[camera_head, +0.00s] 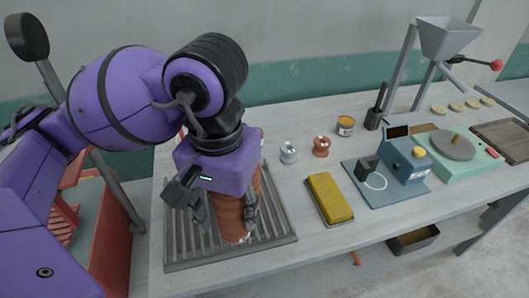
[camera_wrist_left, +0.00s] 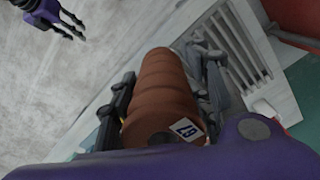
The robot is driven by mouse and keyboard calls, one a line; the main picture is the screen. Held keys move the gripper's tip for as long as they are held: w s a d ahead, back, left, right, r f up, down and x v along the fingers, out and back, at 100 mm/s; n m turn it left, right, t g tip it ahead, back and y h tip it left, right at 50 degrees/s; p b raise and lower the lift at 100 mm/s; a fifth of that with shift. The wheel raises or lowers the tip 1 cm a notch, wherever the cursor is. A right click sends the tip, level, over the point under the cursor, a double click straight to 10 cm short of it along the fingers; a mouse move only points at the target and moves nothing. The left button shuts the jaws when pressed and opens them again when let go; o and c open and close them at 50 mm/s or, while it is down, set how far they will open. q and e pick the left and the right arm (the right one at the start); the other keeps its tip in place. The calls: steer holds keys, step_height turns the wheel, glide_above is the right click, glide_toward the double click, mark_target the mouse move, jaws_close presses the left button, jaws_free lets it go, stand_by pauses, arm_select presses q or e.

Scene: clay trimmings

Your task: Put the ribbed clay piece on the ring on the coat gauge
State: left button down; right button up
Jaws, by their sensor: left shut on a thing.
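The ribbed clay piece, a brown ribbed cylinder (camera_head: 231,217), stands roughly upright over the grey slatted rack. In the left wrist view the piece (camera_wrist_left: 162,85) shows a small white tag at its near end. My left gripper (camera_head: 225,212) is shut on it, with dark fingers on both sides. I cannot tell whether its lower end touches the rack. The coat gauge (camera_head: 404,160) is a blue box with a dark screen, on a blue base to the right. My right gripper (camera_wrist_left: 72,25) shows small in the left wrist view, fingers apart.
The slatted rack (camera_head: 185,245) lies at the left end of the bench. Two small pots, grey (camera_head: 288,153) and brown (camera_head: 321,147), and a yellow block on a tray (camera_head: 329,197) stand between rack and gauge. A green scale (camera_head: 458,155) stands right of the gauge.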

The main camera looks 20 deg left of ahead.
arm_select(q)
steer(key=w+f+b, duration=0.1)
steer(key=a+f+b, duration=0.1)
steer(key=shift+w+a+b, duration=0.25)
steer(key=shift+w+b, duration=0.1)
steer(key=shift+b, duration=0.05)
steer(key=w+a+f, duration=0.2)
steer(key=w+f, duration=0.1)
steer(key=w+a+f, duration=0.2)
steer(key=w+f, duration=0.1)
steer(key=f, duration=0.1)
steer(key=w+a+f+p, duration=0.1)
steer(key=w+a+f, duration=0.2)
steer(key=shift+w+f, duration=0.2)
steer(key=shift+f, duration=0.1)
steer(key=shift+d+f, duration=0.1)
steer(key=shift+f, duration=0.05)
arm_select(e)
steer(key=shift+s+d+f, duration=0.3)
steer(key=shift+s+f, duration=0.15)
steer(key=shift+f, duration=0.05)
steer(key=shift+s+d+f, duration=0.3)
steer(key=shift+s+f, duration=0.1)
steer(key=shift+f, duration=0.1)
